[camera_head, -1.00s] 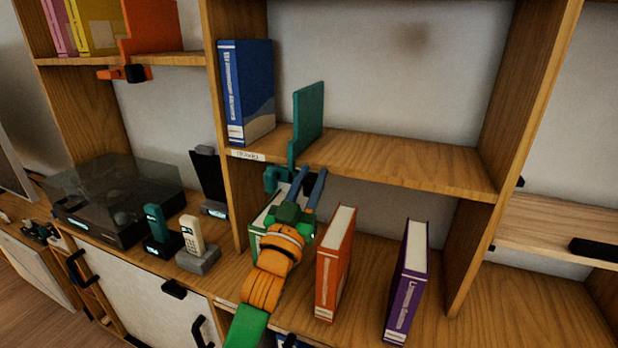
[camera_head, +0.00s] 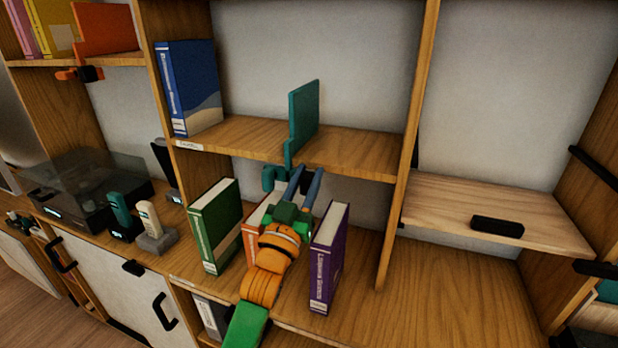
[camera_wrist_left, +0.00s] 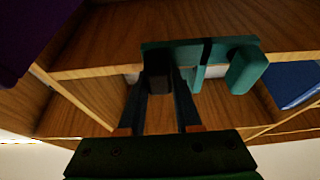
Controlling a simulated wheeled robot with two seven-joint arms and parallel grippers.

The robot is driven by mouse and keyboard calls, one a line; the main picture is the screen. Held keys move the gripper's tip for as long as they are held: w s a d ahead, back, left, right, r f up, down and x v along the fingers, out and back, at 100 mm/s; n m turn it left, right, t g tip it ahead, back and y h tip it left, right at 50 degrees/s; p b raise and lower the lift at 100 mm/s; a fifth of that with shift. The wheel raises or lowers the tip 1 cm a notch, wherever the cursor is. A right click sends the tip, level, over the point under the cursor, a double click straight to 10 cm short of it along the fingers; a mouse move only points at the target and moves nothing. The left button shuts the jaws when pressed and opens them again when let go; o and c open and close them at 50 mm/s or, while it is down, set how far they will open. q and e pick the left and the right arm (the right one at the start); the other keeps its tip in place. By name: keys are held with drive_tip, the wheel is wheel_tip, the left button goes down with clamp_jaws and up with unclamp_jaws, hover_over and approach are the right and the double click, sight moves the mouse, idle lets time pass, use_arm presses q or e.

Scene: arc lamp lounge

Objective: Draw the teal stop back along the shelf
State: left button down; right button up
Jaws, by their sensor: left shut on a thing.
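The teal stop (camera_head: 303,115) stands upright on the middle shelf (camera_head: 245,138), with its lower part hanging under the front edge. A wide gap separates it from the blue book (camera_head: 188,88) at the shelf's left end. My left gripper (camera_head: 307,180) reaches up from below and is shut on the stop's lower part, just under the shelf edge. In the left wrist view the stop's underside (camera_wrist_left: 215,52) shows, with the gripper fingers (camera_wrist_left: 165,85) against it. My right gripper is in neither view.
Below stand a green book (camera_head: 215,225), an orange book (camera_head: 255,220) partly behind my arm, and a purple book (camera_head: 328,258). An upright panel (camera_head: 408,130) bounds the shelf on the right. The shelf between stop and panel is clear.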

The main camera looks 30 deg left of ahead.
use_arm(q)
drive_tip(key=shift+r, duration=0.1)
drive_tip(key=c, duration=0.6)
unclamp_jaws()
drive_tip(key=shift+s+f, duration=0.2)
drive_tip(key=shift+f, duration=0.15)
drive_tip(key=b+v, duration=0.2)
drive_tip(key=v, duration=0.4)
drive_tip(key=shift+s, duration=0.1)
drive_tip(key=shift+s+d, duration=0.1)
drive_tip(key=shift+s, duration=0.1)
